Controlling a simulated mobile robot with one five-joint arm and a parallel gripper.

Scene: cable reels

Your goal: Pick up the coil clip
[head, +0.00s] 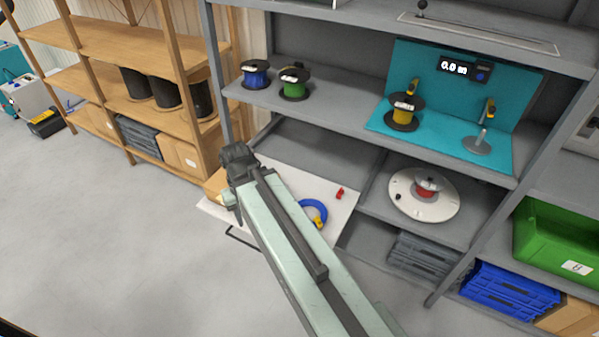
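A small red piece (340,193) lies on a white pull-out board (290,178) and looks like the coil clip, though it is too small to be sure. A blue ring-shaped coil (322,206) with a yellow part (316,220) on it lies nearer, partly hidden by my arm. My gripper (238,158) is the dark end of the pale green arm, above the left part of the board and well left of the red piece. Its fingers cannot be made out, nor whether it holds anything.
Blue (256,74) and green (294,83) reels stand on the grey shelf above, left of a yellow reel (404,110) on a teal station (445,143). A white turntable (405,198) sits right of the board. A brown box (215,186) is beside my gripper. Floor at left is clear.

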